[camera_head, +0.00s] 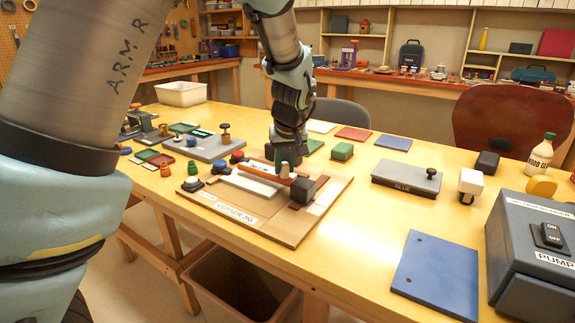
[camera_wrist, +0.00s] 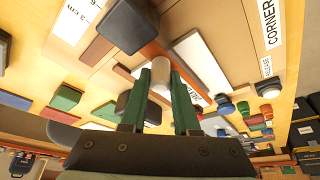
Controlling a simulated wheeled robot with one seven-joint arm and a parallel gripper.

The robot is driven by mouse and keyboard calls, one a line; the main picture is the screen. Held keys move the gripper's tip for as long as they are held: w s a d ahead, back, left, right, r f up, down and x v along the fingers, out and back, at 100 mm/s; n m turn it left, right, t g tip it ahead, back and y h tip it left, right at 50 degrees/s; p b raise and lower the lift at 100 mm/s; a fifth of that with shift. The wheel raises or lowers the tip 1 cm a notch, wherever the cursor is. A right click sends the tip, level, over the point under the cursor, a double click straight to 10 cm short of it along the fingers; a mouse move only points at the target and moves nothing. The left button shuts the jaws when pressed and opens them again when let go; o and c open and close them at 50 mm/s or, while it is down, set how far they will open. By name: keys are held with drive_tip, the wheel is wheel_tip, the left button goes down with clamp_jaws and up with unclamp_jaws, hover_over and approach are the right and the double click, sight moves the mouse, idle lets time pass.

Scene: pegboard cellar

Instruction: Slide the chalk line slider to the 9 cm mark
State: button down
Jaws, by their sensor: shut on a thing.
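My gripper (camera_head: 284,161) is over the tan corner jig board (camera_head: 283,235) and is shut on a pale cylindrical knob (camera_wrist: 161,74). In the wrist view the green fingers (camera_wrist: 160,95) stand on either side of this knob. An orange-red bar (camera_head: 262,171) lies beneath it, beside a white strip (camera_head: 246,184). A black block (camera_head: 302,191) sits by the bar's near right end and shows in the wrist view (camera_wrist: 128,24). A white scale label (camera_wrist: 80,18) with numbers in cm lies beyond the block. The fingers hide how the knob joins the bar, and no pointer position is readable.
A grey glue block (camera_head: 406,179), a blue plate (camera_head: 437,274) and a pump box (camera_head: 532,250) are to the right. An open bin (camera_head: 240,290) is below the table edge.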

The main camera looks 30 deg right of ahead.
drive_tip(key=c, duration=0.6)
unclamp_jaws()
drive_tip(key=shift+c, duration=0.2)
drive_tip(key=b+v, duration=0.1)
drive_tip(key=v, duration=1)
drive_tip(key=shift+f, duration=0.1)
drive_tip(key=w+a+f, duration=0.3)
drive_tip(key=w+a, duration=0.1)
drive_tip(key=a, duration=0.6)
drive_tip(key=s+a+f+g, duration=0.1)
drive_tip(key=s+a+f, duration=0.1)
drive_tip(key=a, duration=0.7)
drive_tip(key=s+a+f+n+p, duration=0.1)
drive_tip(key=s+a+f, duration=0.1)
drive_tip(key=a, duration=0.7)
drive_tip(key=s+a+f+n+g+y, duration=0.1)
drive_tip(key=s+a+f, duration=0.1)
drive_tip(key=a, duration=0.7)
drive_tip(key=shift+s+a+f+g+p, duration=0.2)
drive_tip(key=shift+s+f+g+p, duration=0.15)
drive_tip(key=shift+f, duration=0.2)
